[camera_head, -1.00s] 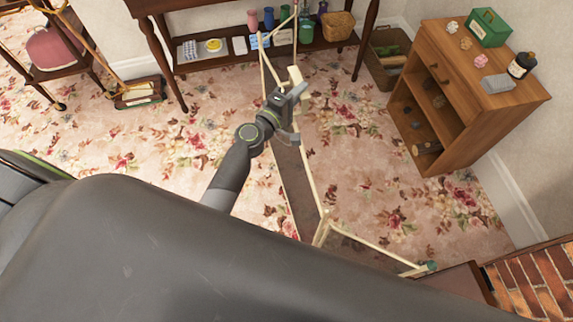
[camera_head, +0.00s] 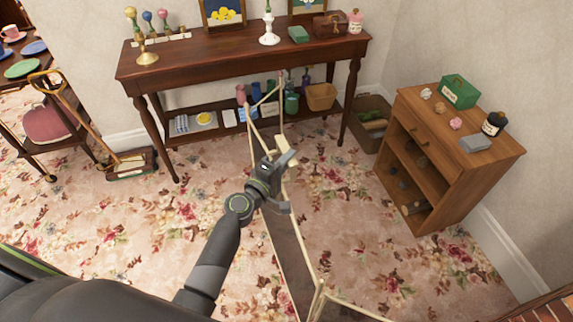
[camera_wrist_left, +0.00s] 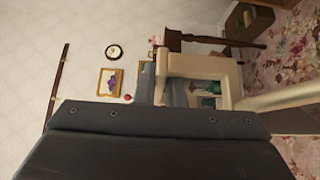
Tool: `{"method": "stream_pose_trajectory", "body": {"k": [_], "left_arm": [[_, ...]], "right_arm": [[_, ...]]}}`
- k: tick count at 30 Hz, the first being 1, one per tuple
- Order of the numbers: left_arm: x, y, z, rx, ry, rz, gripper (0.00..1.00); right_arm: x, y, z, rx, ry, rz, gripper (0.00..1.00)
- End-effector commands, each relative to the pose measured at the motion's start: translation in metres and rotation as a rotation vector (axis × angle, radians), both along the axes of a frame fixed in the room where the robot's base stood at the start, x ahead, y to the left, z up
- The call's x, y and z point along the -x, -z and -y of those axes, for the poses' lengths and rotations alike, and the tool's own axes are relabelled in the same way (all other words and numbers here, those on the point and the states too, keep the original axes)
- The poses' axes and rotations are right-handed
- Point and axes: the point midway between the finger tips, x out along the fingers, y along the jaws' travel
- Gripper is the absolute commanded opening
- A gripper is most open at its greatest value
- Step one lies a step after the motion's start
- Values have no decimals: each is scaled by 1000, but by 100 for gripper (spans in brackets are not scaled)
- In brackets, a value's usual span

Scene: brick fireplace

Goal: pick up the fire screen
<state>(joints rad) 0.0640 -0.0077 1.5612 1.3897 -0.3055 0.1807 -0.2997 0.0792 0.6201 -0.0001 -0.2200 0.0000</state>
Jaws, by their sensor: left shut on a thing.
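The fire screen (camera_head: 287,258) is a folding screen with a thin cream frame and dark see-through panels. In the head view it stretches from near the console table down to the bottom edge. My left gripper (camera_head: 284,163) is shut on a cream piece at the screen's top edge. In the left wrist view the cream frame of the fire screen (camera_wrist_left: 238,82) rises close in front of my dark gripper body, with the fingertips mostly hidden. I cannot tell whether the screen's foot touches the carpet. My right gripper is not in view.
A dark console table (camera_head: 215,65) with ornaments and a loaded lower shelf stands behind the screen. A wooden cabinet (camera_head: 462,165) stands at the right, with a crate (camera_head: 365,128) beside it. Patterned carpet (camera_head: 130,220) lies open at the left. Brickwork shows at bottom right.

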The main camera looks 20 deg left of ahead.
Motion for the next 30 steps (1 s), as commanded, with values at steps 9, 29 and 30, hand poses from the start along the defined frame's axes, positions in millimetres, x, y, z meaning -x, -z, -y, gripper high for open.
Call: {"method": "stream_pose_trajectory", "body": {"k": [9, 29, 30], "left_arm": [[-2, -77, 1, 1, -1, 17, 0], [-2, -155, 0, 3, -2, 17, 0], [-2, -156, 0, 3, -2, 17, 0]], "right_arm": [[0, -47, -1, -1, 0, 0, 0], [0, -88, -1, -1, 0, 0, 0], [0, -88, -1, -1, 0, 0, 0]]}}
